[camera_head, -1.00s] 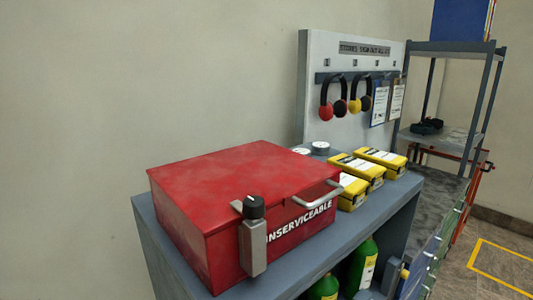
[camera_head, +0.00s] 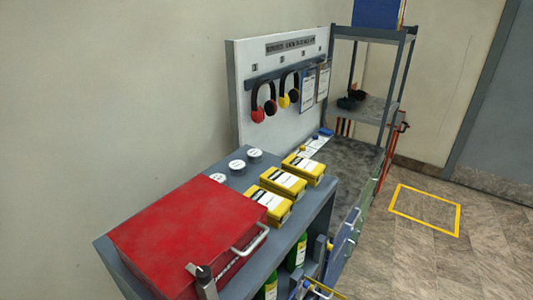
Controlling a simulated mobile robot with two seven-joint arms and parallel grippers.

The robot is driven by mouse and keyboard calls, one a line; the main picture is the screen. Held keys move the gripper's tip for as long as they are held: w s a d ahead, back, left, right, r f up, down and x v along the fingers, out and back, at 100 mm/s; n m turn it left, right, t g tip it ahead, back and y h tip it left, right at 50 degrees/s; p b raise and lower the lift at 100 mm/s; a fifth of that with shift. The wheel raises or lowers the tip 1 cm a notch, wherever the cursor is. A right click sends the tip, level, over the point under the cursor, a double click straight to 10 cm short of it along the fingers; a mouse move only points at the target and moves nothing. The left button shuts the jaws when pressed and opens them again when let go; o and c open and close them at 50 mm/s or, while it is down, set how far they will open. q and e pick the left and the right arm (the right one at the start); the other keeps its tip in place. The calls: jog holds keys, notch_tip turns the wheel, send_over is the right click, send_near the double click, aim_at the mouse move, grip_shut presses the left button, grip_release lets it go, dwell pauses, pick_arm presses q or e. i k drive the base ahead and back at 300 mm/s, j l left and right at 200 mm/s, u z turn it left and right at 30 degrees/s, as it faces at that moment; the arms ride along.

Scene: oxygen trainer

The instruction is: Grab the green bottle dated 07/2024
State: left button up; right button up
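Two green bottles show below the bench top in the head view. One green bottle (camera_head: 299,252) stands under the right part of the bench, upright, with a pale yellow label. Another green bottle (camera_head: 268,289) is at the bottom edge, partly cut off. Their label dates are too small to read.
The bench (camera_head: 290,232) carries a red box (camera_head: 185,232) with a handle, several yellow cases (camera_head: 283,183) and white-topped round tins (camera_head: 237,166). A pegboard (camera_head: 255,120) with headsets and a grey shelf rack (camera_head: 395,90) stand behind. The floor at right is clear, with a yellow taped outline (camera_head: 425,209).

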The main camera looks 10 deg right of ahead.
aim_at(295, 258)
jog(key=z, duration=0.85)
jog(key=k+l+u, duration=0.3)
jog(key=l, duration=0.25)
jog(key=k+u, duration=0.25)
jog(key=k+j+u, duration=0.25)
jog(key=l, duration=0.05)
